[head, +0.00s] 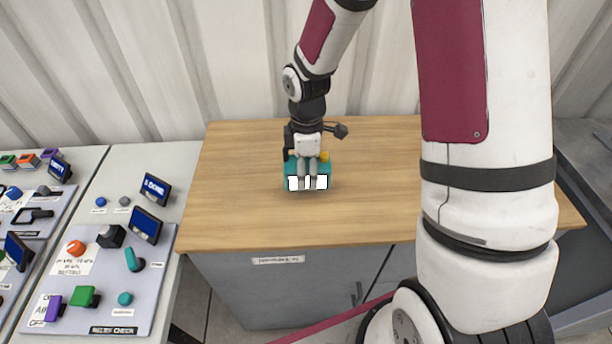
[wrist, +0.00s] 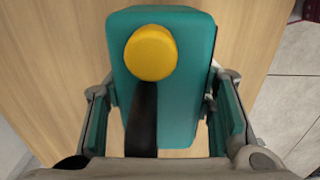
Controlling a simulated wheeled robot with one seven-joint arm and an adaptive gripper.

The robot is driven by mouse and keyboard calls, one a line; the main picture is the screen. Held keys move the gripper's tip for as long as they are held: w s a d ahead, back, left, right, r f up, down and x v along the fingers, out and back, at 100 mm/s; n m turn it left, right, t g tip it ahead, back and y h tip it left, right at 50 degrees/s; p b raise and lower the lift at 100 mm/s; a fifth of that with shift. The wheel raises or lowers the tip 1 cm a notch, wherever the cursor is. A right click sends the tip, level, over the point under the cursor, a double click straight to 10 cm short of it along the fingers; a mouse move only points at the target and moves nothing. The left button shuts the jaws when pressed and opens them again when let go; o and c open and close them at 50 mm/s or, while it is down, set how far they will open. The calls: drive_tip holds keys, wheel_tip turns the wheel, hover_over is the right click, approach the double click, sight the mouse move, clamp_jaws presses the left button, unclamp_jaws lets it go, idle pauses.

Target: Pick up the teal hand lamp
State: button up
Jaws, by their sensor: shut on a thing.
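The teal hand lamp (head: 292,170) is a boxy teal block on the wooden cabinet top, under my gripper. In the wrist view the lamp (wrist: 190,75) fills the middle, with a round yellow knob and a dark strap or handle below it. My gripper (head: 308,182) comes down on the lamp from above. Whether the lamp's underside touches the wood is hidden.
The wooden cabinet top (head: 235,205) is otherwise clear around the lamp. A control panel (head: 75,290) with coloured knobs, switches and small screens lies on a pale bench at the left. A corrugated wall (head: 230,60) stands behind. A dark surface (head: 590,190) is at the right.

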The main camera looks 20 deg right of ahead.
drive_tip(key=s, duration=0.4)
drive_tip(key=s+r, duration=0.1)
drive_tip(key=s, duration=0.4)
drive_tip(key=s+r, duration=0.1)
drive_tip(key=s, duration=0.4)
drive_tip(key=shift+d, duration=0.35)
drive_tip(key=shift+s+r+p, duration=0.15)
drive_tip(key=shift+s+p, duration=0.3)
drive_tip(key=shift+p, duration=0.65)
drive_tip(key=shift+s+p, duration=0.55)
drive_tip(key=shift+p, duration=0.15)
